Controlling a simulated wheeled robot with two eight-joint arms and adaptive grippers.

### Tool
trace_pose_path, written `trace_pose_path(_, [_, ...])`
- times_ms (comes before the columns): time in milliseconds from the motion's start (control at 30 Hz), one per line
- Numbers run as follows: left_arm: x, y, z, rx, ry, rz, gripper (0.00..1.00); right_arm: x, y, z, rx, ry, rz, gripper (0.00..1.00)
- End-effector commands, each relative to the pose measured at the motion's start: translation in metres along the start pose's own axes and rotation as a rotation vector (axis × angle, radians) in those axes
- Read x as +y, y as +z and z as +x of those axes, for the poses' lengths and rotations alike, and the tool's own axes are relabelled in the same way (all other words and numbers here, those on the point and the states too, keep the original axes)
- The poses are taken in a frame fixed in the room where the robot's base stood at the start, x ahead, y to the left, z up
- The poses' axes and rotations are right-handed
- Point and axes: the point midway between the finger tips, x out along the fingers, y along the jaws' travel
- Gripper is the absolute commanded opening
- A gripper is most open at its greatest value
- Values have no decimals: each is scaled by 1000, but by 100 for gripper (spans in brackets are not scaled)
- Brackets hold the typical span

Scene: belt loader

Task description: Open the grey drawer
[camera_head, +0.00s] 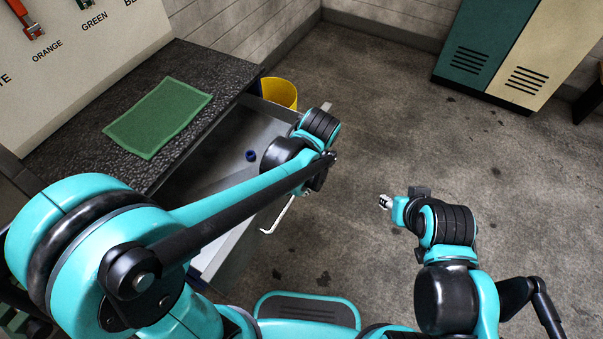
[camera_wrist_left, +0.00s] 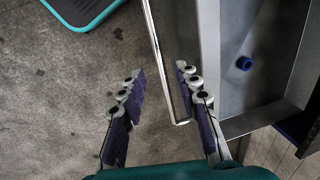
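The grey drawer (camera_head: 226,165) stands pulled out from under the dark worktop, so its inside shows. A small blue ring-like object (camera_head: 251,155) lies in it. In the left wrist view the drawer (camera_wrist_left: 208,45) is on the right, with its metal bar handle (camera_wrist_left: 166,65) running along its front. My left gripper (camera_wrist_left: 160,72) is open, with the handle between its fingers, nearer the right finger; I see no clear grip. In the head view my left wrist hides these fingers and part of the handle (camera_head: 279,217). My right gripper (camera_head: 385,202) is over the floor, away from the drawer; its opening is unclear.
A green mat (camera_head: 158,117) lies on the black worktop (camera_head: 75,125). A yellow bin (camera_head: 280,92) stands beyond the drawer. Green and cream lockers (camera_head: 522,60) stand at the back right. The concrete floor between is clear.

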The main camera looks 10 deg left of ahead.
Motion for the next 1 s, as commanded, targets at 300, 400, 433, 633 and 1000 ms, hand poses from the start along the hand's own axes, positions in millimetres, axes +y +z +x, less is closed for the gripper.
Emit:
trace_pose_path(300, [0, 0, -57, 0, 0, 1, 32, 0, 0, 0, 0, 0, 0, 40])
trace_pose_path(400, [0, 0, -65, 0, 0, 1, 32, 0, 0, 0, 0, 0, 0, 40])
trace_pose_path(433, [0, 0, -66, 0, 0, 1, 32, 0, 0, 0, 0, 0, 0, 40])
trace_pose_path(633, [0, 0, -68, 0, 0, 0, 32, 0, 0, 0, 0, 0, 0, 40])
trace_pose_path(1000, [0, 0, -68, 1, 0, -1, 32, 0, 0, 0, 0, 0, 0, 40])
